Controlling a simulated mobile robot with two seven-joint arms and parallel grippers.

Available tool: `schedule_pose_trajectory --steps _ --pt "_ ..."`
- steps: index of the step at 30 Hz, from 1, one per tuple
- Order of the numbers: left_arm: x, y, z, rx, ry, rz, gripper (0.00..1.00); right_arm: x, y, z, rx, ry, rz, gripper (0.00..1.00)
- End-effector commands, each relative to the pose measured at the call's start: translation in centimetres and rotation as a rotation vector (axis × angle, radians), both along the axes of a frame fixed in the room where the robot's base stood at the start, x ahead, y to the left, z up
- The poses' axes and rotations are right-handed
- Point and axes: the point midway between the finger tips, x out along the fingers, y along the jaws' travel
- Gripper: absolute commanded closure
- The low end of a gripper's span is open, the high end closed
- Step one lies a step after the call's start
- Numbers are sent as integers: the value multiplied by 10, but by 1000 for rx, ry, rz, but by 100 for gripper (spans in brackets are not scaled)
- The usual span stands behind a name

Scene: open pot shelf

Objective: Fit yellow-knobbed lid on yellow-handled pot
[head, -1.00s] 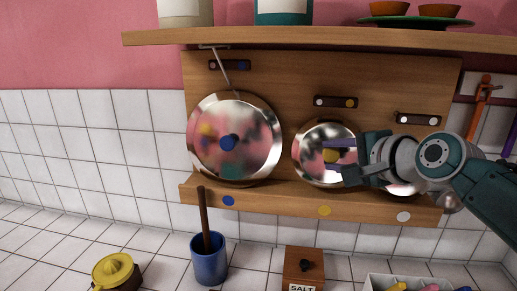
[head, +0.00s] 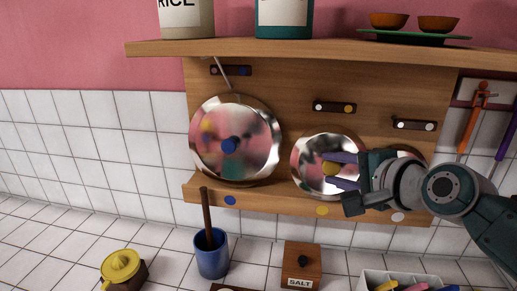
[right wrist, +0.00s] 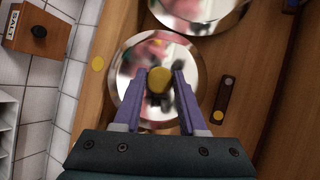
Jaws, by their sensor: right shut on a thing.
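The yellow-knobbed lid (head: 312,182) is a round shiny metal disc, upright in front of the wooden rack. Its lower edge overlaps the rack's ledge in the head view. My right gripper (head: 336,170) is shut on its yellow knob, with one purple finger on each side. The right wrist view shows the lid (right wrist: 132,88) and the knob between the fingertips (right wrist: 161,78). No yellow-handled pot shows in either view. My left gripper is out of view.
A larger blue-knobbed lid (head: 255,155) leans on the rack at left. Another lid (head: 408,157) is mostly hidden behind my right gripper. Below are a blue cup (head: 211,258) with a stick, a salt box (head: 302,268) and a yellow juicer (head: 120,265). A shelf (head: 320,50) runs above.

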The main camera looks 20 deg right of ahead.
Motion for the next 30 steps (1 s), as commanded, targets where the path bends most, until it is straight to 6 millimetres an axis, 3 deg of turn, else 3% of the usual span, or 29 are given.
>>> schedule_pose_trajectory --steps 13,30 --pt "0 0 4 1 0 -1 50 -4 3 1 1 -2 0 100" --pt "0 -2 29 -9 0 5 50 -35 22 2 1 0 1 100"
